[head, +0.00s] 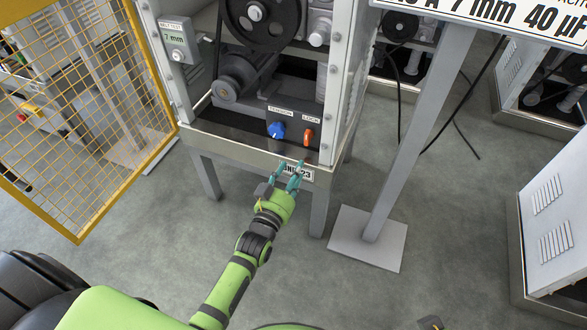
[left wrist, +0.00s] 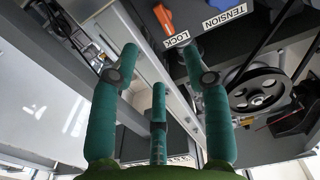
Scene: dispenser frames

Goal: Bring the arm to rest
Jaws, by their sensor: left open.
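My left arm reaches up from the bottom of the head view. Its green left gripper (head: 288,172) has teal fingers, spread apart and empty, in front of the machine's lower rail and its number plate (head: 298,171). The orange LOCK lever (head: 308,137) and the blue TENSION knob (head: 277,130) are on the panel just above the fingertips, apart from them. In the left wrist view the open fingers (left wrist: 160,66) hold nothing, and the orange lever (left wrist: 163,18) shows beyond them. My right gripper cannot be made out in either view.
The belt machine's light frame (head: 240,147) stands directly ahead on legs. A yellow mesh door (head: 128,190) is swung open at left. A sign post on a floor plate (head: 367,240) stands at right, with a grey cabinet (head: 552,215) beyond. Grey floor around my arm is clear.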

